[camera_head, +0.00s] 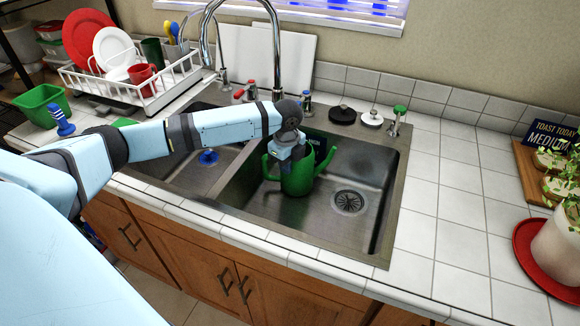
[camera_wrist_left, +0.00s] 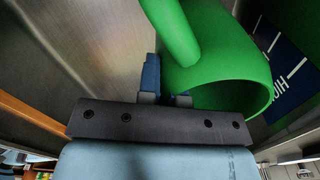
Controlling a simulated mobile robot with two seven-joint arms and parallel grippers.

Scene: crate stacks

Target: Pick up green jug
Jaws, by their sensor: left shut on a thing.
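The green jug (camera_head: 298,180) stands in the right basin of the sink, with its spout and handle showing to the sides. My left gripper (camera_head: 287,165) reaches down over it from the left and is shut on the jug. In the left wrist view the green jug (camera_wrist_left: 215,65) fills the upper middle, and its open rim shows. The blue fingers of my left gripper (camera_wrist_left: 167,92) are at the jug's rim, one outside it and the other partly hidden by the jug. The jug's base is low in the basin; contact with the floor cannot be told. My right gripper is not in view.
The metal sink (camera_head: 370,185) has a divider left of the jug and a drain at right. A tall faucet (camera_head: 277,60) arches behind. A dish rack (camera_head: 150,90) stands at the back left. A dark blue sign (camera_head: 318,140) is behind the jug. The right counter front is clear.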

